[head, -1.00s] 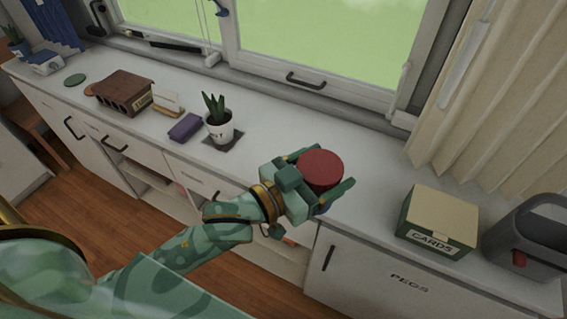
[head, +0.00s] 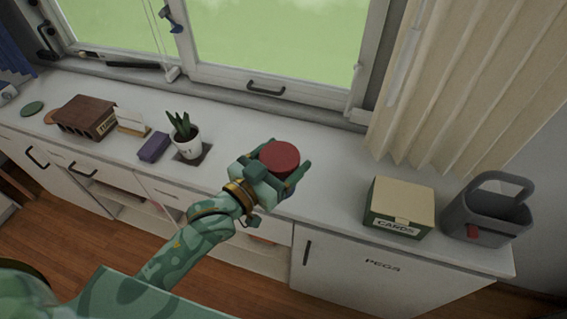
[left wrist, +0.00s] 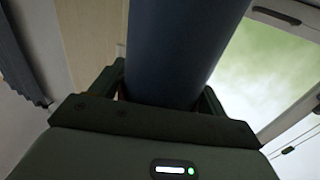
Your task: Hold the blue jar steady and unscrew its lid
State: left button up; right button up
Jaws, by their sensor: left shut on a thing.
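The jar's round red lid (head: 279,158) faces up at me in the head view, at the front part of the white counter. The jar's dark blue body (left wrist: 180,50) fills the middle of the left wrist view, between the two fingers. My left gripper (head: 283,174) is shut around the jar body, just below the lid. In the head view the lid and my fingers hide most of the body. I cannot tell whether the jar's base touches the counter. My right gripper does not show in any view.
A potted plant (head: 186,140), a purple box (head: 154,147) and a brown wooden box (head: 86,118) stand to the left on the counter (head: 335,180). A CARDS box (head: 399,204) and a grey caddy (head: 488,212) stand to the right. The window is behind.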

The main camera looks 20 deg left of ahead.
aim_at(283, 148)
pick_arm(q)
jog(key=shift+w+a+f+b, duration=0.45)
jog(key=shift+w+f+b, duration=0.25)
jog(key=shift+w+f, duration=1.05)
jog(key=shift+w+a+f+b, duration=0.4)
jog(key=shift+w+f+b, duration=0.35)
jog(key=shift+w+f, duration=0.95)
jog(key=shift+w+a+f+b, duration=0.6)
jog(key=shift+w+f, duration=0.7)
jog(key=shift+f, duration=0.8)
jog(key=shift+d, duration=0.15)
jog(key=shift+f, duration=0.15)
jog(key=o, duration=1.9)
